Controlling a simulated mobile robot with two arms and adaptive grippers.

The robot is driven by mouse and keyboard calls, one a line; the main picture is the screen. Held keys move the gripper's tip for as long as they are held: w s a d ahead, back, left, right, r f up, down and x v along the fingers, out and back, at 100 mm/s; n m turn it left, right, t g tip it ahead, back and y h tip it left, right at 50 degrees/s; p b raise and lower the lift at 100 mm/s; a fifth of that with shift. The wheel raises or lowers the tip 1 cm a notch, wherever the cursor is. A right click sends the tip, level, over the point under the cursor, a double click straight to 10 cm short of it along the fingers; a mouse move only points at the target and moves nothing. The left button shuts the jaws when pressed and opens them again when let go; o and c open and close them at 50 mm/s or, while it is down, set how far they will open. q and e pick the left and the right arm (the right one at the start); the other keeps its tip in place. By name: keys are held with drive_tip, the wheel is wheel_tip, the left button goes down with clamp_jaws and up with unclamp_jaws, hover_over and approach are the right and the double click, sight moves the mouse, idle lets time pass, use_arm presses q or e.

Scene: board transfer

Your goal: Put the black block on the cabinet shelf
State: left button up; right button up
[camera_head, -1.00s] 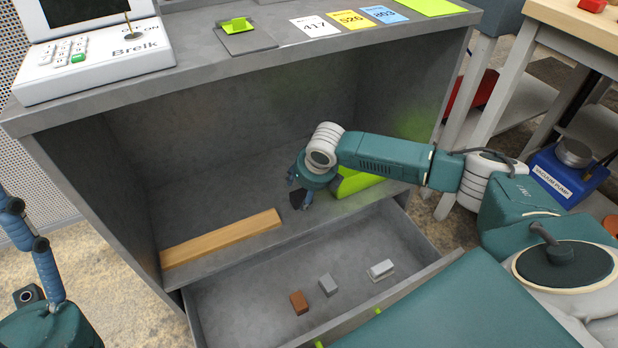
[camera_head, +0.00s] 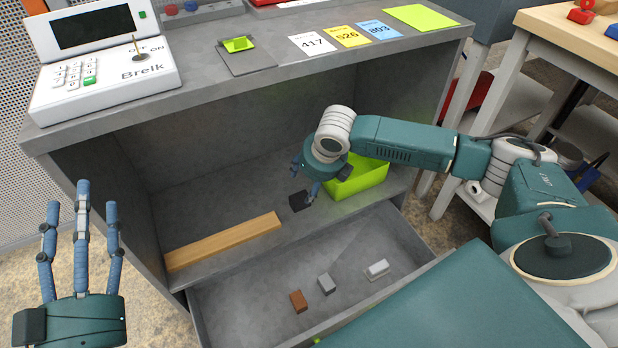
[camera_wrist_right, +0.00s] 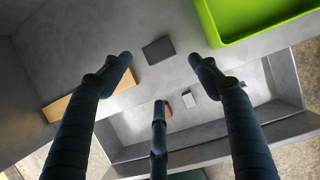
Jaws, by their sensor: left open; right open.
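The black block (camera_head: 299,201) lies on the grey cabinet's lower shelf (camera_head: 215,262), between the wooden strip and the green bin. My right gripper (camera_head: 306,182) is open just above and beside the block, with its fingers pointing down. In the right wrist view the block (camera_wrist_right: 158,50) lies on the shelf beyond the spread, empty fingers (camera_wrist_right: 160,78), apart from them. My left gripper (camera_head: 82,205) is open and empty at the lower left, fingers up, in front of the cabinet.
A wooden strip (camera_head: 225,241) lies along the shelf's front left. A green bin (camera_head: 360,178) stands on its right. Below, an open drawer (camera_head: 235,310) holds a brown block (camera_head: 298,301), a grey block (camera_head: 326,284) and a whitish block (camera_head: 377,269).

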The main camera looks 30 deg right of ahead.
drive_tip(key=s+a+r+m+t+y, duration=0.1)
drive_tip(key=a+r+m+y, duration=0.15)
drive_tip(key=a, duration=0.65)
drive_tip(key=s+a+r+m+t+y, duration=0.1)
drive_tip(key=a+m+t+y, duration=0.2)
drive_tip(key=a, duration=0.7)
drive_tip(key=s+a+r+m+y, duration=0.1)
drive_tip(key=a+r+m+y, duration=0.2)
drive_tip(key=a, duration=0.6)
wheel_tip(320, 180, up, 12)
drive_tip(key=s+a+m+t+y, duration=0.25)
drive_tip(key=m+t, duration=0.35)
drive_tip(key=m, duration=0.6)
drive_tip(key=s+d+r+m+t+h, duration=0.4)
drive_tip(key=d+r+m+t+h, duration=0.2)
drive_tip(key=d+m, duration=0.6)
wheel_tip(320, 180, up, 3)
drive_tip(key=shift+f+m, duration=0.15)
drive_tip(key=shift+m, duration=0.2)
